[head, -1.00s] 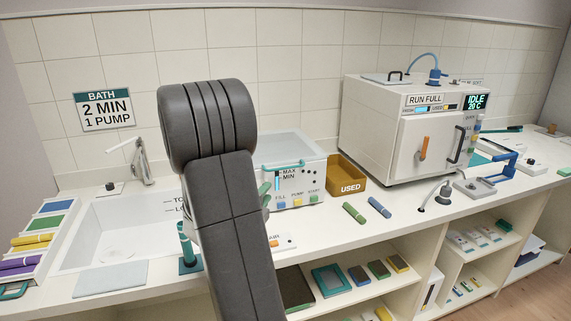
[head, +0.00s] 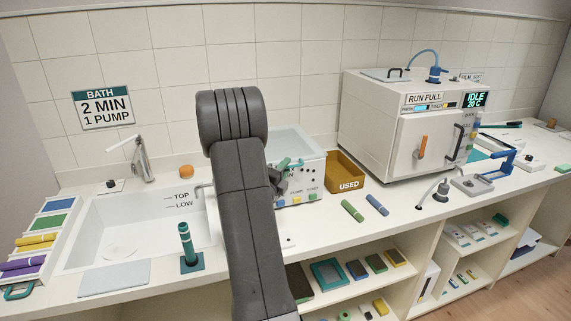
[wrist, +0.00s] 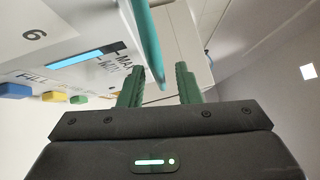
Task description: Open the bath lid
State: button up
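The bath (head: 312,184) is a white box on the counter, right of the sink, with labelled buttons on its front. Its pale lid (head: 292,141) lies on top and looks closed. A teal handle bar (wrist: 147,40) runs along the lid's front edge and shows large in the wrist view. My gripper (wrist: 160,72) is open, its two green fingers apart, with the bar's near end showing between them. I cannot tell whether they touch it. In the head view my gripper (head: 281,170) is at the bath's upper front, partly hidden by my arm.
The sink (head: 120,235) and a teal post (head: 187,245) stand left of my arm. A yellow-brown USED bin (head: 346,178) is close on the bath's right, then the white machine (head: 425,125). Green (head: 352,211) and blue (head: 377,205) rolls lie on the counter in front.

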jog(key=shift+w+d, duration=0.2)
jog(key=shift+w, duration=0.2)
grip_shut()
